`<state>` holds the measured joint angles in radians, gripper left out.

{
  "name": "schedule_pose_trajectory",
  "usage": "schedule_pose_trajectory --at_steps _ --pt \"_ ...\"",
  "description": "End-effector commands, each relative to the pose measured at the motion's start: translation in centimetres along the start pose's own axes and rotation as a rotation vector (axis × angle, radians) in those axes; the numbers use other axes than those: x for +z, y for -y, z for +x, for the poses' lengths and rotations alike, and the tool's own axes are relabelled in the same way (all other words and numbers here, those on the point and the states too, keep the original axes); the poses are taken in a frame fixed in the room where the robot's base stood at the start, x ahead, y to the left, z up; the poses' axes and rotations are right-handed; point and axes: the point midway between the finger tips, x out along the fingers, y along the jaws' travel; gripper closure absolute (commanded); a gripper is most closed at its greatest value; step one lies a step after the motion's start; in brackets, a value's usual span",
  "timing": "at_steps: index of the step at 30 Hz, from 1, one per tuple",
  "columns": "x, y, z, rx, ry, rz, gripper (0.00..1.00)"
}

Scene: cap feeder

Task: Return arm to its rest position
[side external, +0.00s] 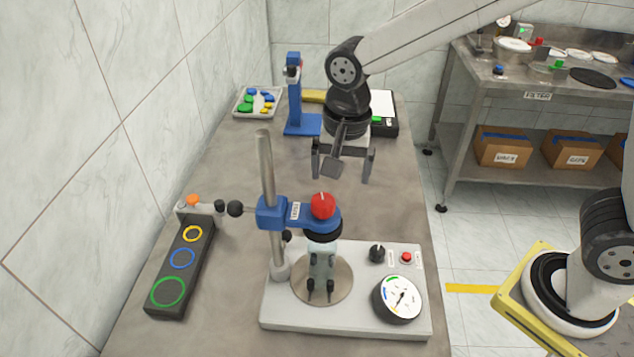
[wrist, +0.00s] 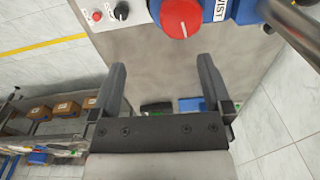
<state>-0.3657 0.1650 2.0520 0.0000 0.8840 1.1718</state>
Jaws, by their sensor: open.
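My gripper (side external: 342,165) hangs above the grey table (side external: 225,150), behind the capping machine, with its fingers pointing down. Its two fingers are spread wide with nothing between them, and it also shows in the wrist view (wrist: 163,85). The capping machine has a red knob (side external: 322,206) on a blue head (side external: 272,212), a metal post and a white base (side external: 345,325). My gripper is apart from the red knob, which also shows at the top of the wrist view (wrist: 181,17). A clear part stands under the head on the round plate; whether it bears a cap is hidden.
A dark feeder block (side external: 182,270) with yellow, blue and green rings lies at left. A tray of coloured caps (side external: 257,103) and a blue stand (side external: 296,100) are at the back. A black-and-white device (side external: 384,108) is behind my gripper. A steel shelf (side external: 470,95) stands at right.

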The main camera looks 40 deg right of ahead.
Motion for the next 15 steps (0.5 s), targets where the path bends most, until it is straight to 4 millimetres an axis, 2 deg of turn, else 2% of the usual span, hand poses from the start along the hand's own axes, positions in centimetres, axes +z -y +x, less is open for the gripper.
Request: schedule_pose_trajectory --at_steps 6,15 --pt "-2.3 -3.8 2.1 -0.037 -0.031 -0.201 0.00" --pt "-4.2 -9.4 4.7 -0.070 -0.101 -0.501 0.00"
